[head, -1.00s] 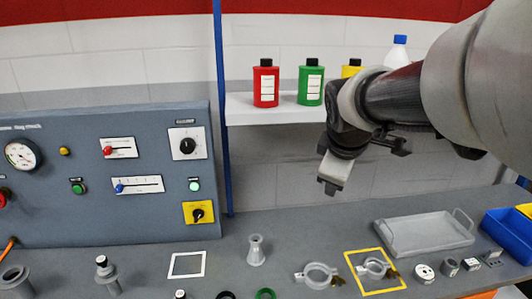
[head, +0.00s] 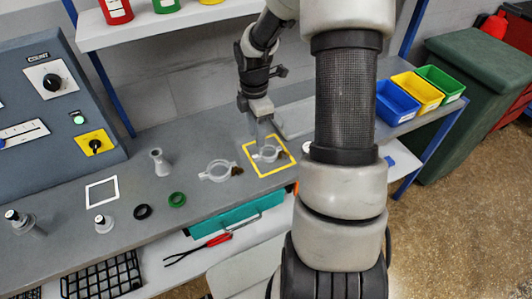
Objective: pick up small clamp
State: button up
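The small clamp (head: 271,155) is a light grey ring with a brownish fastener on its right side. It lies inside the yellow square outline (head: 286,165) on the grey bench (head: 190,196). My gripper (head: 261,141) points down right over the small clamp, its fingers at or just above the ring's back edge. I cannot tell whether they touch it or how far they are apart. A larger clamp (head: 207,174) of the same kind lies just left of the yellow square.
A green ring (head: 177,199), a black ring (head: 142,212) and a grey conical fitting (head: 160,163) stand left of the clamps. Blue (head: 397,101), yellow (head: 417,90) and green (head: 440,82) bins sit at the far right.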

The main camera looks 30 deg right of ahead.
aim_at(256, 156)
notch_tip(256, 156, down, 4)
jog(key=shift+r, duration=0.2)
jog(key=shift+w+a+f, duration=0.1)
jog(key=shift+a+f, duration=0.05)
jog(key=shift+f, duration=1.2)
jog(key=shift+a+f, duration=0.1)
jog(key=shift+f, duration=1.25)
jog(key=shift+c, duration=0.2)
grip_shut()
